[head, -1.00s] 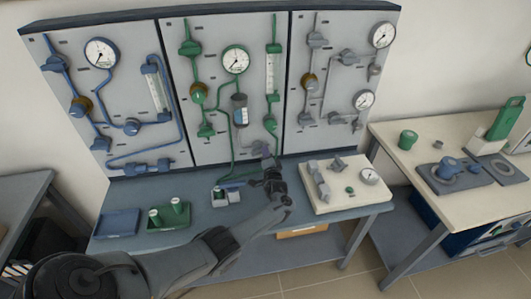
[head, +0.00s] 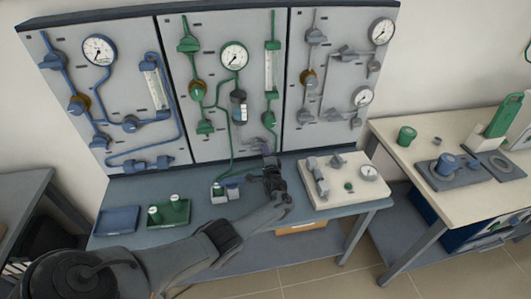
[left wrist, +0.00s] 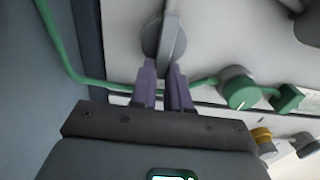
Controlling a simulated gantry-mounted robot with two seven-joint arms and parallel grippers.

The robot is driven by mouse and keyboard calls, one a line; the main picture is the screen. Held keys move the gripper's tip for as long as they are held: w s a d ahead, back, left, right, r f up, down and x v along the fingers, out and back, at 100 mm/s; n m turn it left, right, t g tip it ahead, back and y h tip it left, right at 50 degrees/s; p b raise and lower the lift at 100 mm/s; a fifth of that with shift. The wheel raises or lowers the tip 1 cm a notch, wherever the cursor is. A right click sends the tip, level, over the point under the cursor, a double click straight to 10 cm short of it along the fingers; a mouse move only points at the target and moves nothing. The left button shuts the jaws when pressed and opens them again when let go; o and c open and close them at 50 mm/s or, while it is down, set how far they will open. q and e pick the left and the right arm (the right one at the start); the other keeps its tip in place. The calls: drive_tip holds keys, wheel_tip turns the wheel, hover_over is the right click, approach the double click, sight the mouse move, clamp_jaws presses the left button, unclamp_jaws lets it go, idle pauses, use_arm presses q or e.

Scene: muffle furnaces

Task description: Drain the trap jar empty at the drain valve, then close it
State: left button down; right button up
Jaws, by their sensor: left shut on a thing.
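The trap jar (head: 239,104) hangs on the middle panel under the green gauge, with a dark cap and a bluish lower part. Its liquid level is too small to read surely. My left gripper (head: 268,155) is at the foot of this panel, below and right of the jar. In the left wrist view its purple fingers (left wrist: 163,88) are shut on the end of a grey lever handle (left wrist: 172,40), seemingly the drain valve's. The fingers partly hide the handle. My right gripper is out of view.
A small grey holder (head: 232,190) stands on the blue bench left of my gripper. A white board with fittings (head: 345,200) lies to the right. A green tray with bottles (head: 170,218) and a blue tray (head: 117,222) are at the left.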

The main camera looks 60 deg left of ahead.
use_arm(q)
drive_tip(key=c, duration=1.1)
unclamp_jaws()
drive_tip(key=p+v, duration=0.4)
drive_tip(key=v, duration=0.6)
drive_tip(key=shift+s+d+p, duration=0.25)
drive_tip(key=shift+d+p, duration=0.1)
drive_tip(key=shift+p, duration=0.05)
